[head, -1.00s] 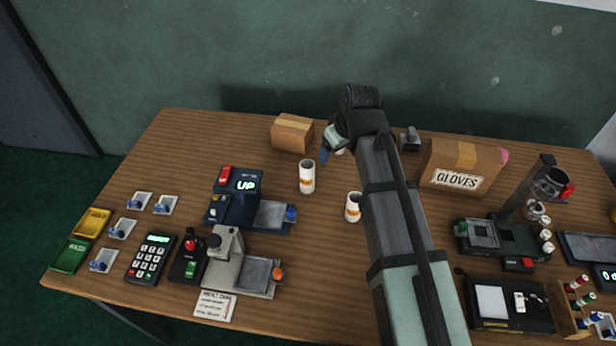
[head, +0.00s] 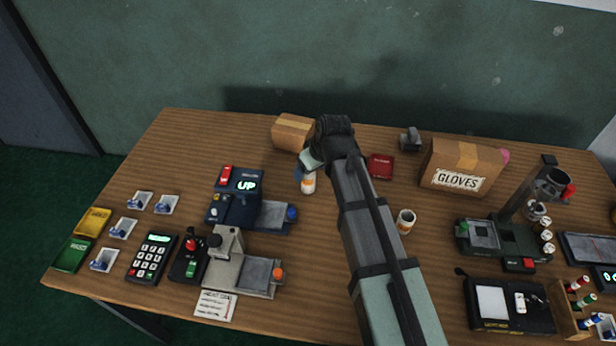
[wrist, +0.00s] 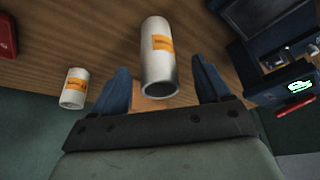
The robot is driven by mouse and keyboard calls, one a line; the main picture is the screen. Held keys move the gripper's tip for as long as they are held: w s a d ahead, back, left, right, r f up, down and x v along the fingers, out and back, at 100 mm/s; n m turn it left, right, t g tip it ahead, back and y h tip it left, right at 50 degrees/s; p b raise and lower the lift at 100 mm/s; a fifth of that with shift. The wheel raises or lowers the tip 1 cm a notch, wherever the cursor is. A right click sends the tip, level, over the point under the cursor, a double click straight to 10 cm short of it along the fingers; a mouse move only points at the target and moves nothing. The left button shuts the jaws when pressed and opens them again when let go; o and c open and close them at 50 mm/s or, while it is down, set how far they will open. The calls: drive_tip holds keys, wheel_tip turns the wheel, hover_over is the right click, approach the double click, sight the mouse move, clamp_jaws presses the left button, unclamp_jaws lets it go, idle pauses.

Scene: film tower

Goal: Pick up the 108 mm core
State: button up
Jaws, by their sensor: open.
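Several white cores with orange labels stand on the table; no lengths can be read on them. One tall core (head: 309,184) is left of centre in the head view, its top covered by my gripper (head: 304,170). In the wrist view, a long core (wrist: 160,58) stands between the two blue fingers of my gripper (wrist: 163,88), with gaps on both sides. My gripper is open and empty. A shorter-looking core (wrist: 75,88) stands left of the fingers in the wrist view. Another core (head: 406,221) stands right of my arm in the head view.
A blue device (head: 236,200) reading "UP" is close left of the tall core. A cardboard box (head: 292,131) stands behind it. A red box (head: 380,166) and a gloves box (head: 460,168) are to the right. My arm hides part of the middle table.

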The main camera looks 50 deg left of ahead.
drive_tip(key=shift+x, duration=2.65)
drive_tip(key=shift+w+a, duration=0.1)
drive_tip(key=shift+a, duration=0.05)
drive_tip(key=c, duration=1.1)
